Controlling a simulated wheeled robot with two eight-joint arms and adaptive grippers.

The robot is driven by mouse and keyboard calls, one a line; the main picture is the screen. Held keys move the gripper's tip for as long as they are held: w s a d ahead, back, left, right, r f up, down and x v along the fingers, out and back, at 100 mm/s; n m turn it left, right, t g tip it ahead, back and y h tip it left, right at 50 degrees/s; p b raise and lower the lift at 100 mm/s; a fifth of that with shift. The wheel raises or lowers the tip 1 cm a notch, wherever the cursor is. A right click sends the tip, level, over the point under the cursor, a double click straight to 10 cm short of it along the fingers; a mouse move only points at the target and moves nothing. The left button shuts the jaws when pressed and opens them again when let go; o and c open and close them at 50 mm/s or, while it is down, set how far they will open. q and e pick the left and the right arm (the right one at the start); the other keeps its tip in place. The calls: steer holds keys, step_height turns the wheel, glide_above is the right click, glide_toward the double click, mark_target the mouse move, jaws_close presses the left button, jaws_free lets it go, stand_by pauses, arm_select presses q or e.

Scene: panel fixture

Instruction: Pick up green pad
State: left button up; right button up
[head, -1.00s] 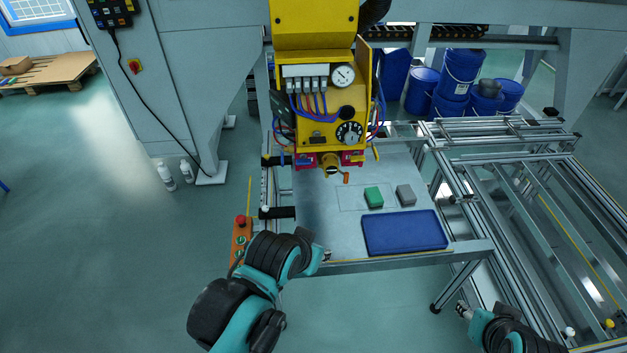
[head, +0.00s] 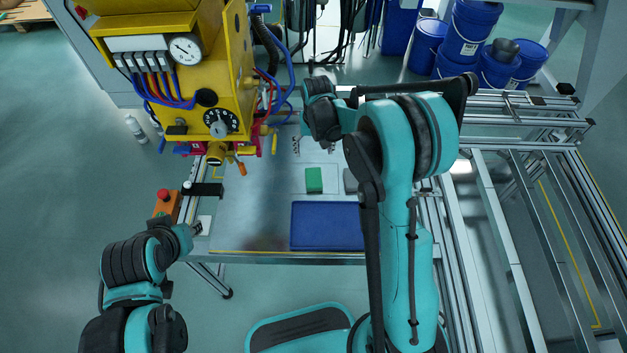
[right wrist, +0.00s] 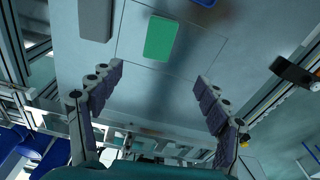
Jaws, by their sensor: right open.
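The green pad (head: 314,180) lies on the grey table plate, behind the blue tray (head: 325,226). In the right wrist view the green pad (right wrist: 160,38) is ahead of my right gripper (right wrist: 159,77). Its two fingers are spread wide, with nothing between the tips. In the head view my right gripper (head: 313,147) is just beyond the pad, apart from it. A grey pad (head: 350,181) lies right of the green one, partly hidden by my right arm. My left gripper (head: 199,228) is at the table's front left corner; its jaws are too small to read.
A yellow machine (head: 180,60) with gauge, dial and hoses stands at the back left of the table. An orange button box (head: 166,205) is at the left edge. Aluminium rails (head: 500,200) run along the right. Blue buckets (head: 470,30) stand behind.

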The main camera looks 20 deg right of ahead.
steer(key=g+b, duration=0.1)
glide_above(314, 177)
steer(key=w, duration=0.1)
steer(key=f, duration=1)
steer(key=shift+w+a+f, duration=0.1)
steer(key=shift+w+f, duration=0.05)
steer(key=shift+w, duration=0.05)
steer(key=f+b, duration=0.1)
steer(key=f, duration=0.1)
steer(key=s+f+b, duration=0.1)
steer(key=f, duration=0.2)
steer(key=shift+s+b, duration=0.15)
steer(key=shift+b, duration=0.25)
steer(key=shift+f, duration=0.3)
steer(key=shift+r, duration=0.1)
steer(key=c, duration=1)
